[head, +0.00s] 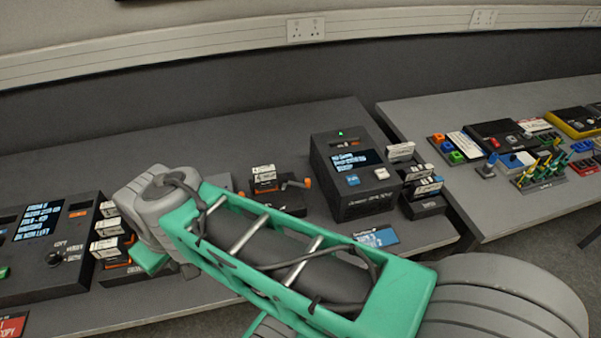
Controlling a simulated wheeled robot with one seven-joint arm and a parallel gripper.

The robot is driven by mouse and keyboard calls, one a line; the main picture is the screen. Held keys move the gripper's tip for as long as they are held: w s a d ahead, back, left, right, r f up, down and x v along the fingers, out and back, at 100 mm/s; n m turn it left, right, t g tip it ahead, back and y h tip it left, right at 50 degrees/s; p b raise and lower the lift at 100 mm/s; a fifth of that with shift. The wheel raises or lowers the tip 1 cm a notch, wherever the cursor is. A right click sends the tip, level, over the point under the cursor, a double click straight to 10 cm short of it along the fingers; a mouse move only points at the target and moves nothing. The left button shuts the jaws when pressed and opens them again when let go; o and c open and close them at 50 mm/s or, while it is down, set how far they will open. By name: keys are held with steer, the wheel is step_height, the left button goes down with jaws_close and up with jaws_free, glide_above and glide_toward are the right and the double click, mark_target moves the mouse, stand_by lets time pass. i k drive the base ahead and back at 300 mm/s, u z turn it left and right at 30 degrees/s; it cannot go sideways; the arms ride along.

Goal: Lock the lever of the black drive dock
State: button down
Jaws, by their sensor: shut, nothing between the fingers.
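A small black dock (291,201) stands on the grey bench, just beyond my green arm link. A white-labelled drive (264,174) sits upright in it. A dark lever with an orange tip (307,183) sticks out at its right side, looking roughly level. My arm hides the dock's lower front and left part, and I cannot tell if the lever is locked. My gripper is not visible; my arm reaches across from the lower right to a grey wrist joint at the left, and its end is hidden behind or below that.
A black console (345,206) with a screen stands right of the dock, with a rack of drives (424,208) beside it. A blue card (376,238) lies in front. Another console (70,278) and labelled drives (107,228) are at the left. A second bench (480,108) holds several coloured parts.

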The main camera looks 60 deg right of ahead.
mark_target(307, 184)
steer(key=k, duration=0.7)
steer(key=z, duration=1.3)
steer(key=i, duration=0.5)
steer(key=z, duration=0.05)
